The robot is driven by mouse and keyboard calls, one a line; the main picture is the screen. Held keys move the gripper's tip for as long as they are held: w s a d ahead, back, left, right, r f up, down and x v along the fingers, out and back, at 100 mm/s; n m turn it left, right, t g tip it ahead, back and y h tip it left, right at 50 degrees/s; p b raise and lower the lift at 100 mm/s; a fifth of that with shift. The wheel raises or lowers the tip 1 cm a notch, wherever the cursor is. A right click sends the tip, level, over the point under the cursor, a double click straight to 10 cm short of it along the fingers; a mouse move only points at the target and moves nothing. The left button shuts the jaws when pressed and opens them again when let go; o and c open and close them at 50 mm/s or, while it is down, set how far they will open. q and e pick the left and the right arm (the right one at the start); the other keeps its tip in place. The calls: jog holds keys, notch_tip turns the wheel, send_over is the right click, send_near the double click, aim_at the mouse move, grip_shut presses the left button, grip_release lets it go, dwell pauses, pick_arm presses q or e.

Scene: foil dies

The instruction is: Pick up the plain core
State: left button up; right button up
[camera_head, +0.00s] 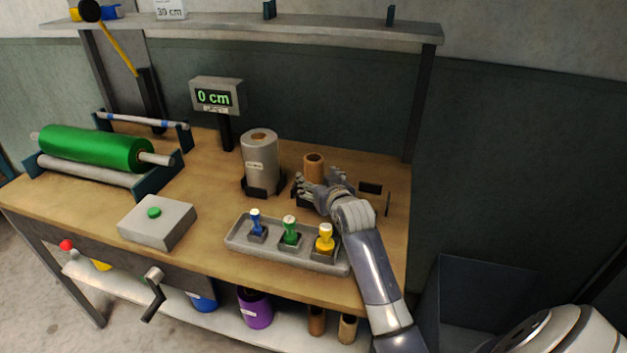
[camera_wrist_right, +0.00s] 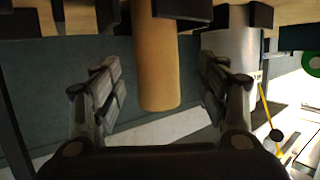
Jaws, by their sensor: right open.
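The plain core (camera_head: 314,166) is a brown cardboard tube standing upright on the bench, right of a grey roll. My right gripper (camera_head: 318,190) is at the core, its fingers partly covering the lower part of it in the head view. In the right wrist view the core (camera_wrist_right: 160,65) is between the two open fingers of my right gripper (camera_wrist_right: 160,95), with a visible gap on each side. I cannot tell from the head view whether a finger touches it. My left gripper is not in view.
A grey roll (camera_head: 260,165) stands in a dark holder close left of the core. A tray (camera_head: 236,246) with blue, green and yellow stamps lies in front, beside my right forearm. A green roll (camera_head: 95,148) sits at the left. A shelf (camera_head: 330,28) spans the back.

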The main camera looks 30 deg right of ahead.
aim_at(317, 176)
jog(key=shift+x, duration=0.95)
jog(key=x, duration=0.3)
jog(key=shift+d+p, duration=0.2)
jog(key=shift+p, duration=0.15)
jog(key=shift+w, duration=0.15)
jog(key=c, duration=1.2)
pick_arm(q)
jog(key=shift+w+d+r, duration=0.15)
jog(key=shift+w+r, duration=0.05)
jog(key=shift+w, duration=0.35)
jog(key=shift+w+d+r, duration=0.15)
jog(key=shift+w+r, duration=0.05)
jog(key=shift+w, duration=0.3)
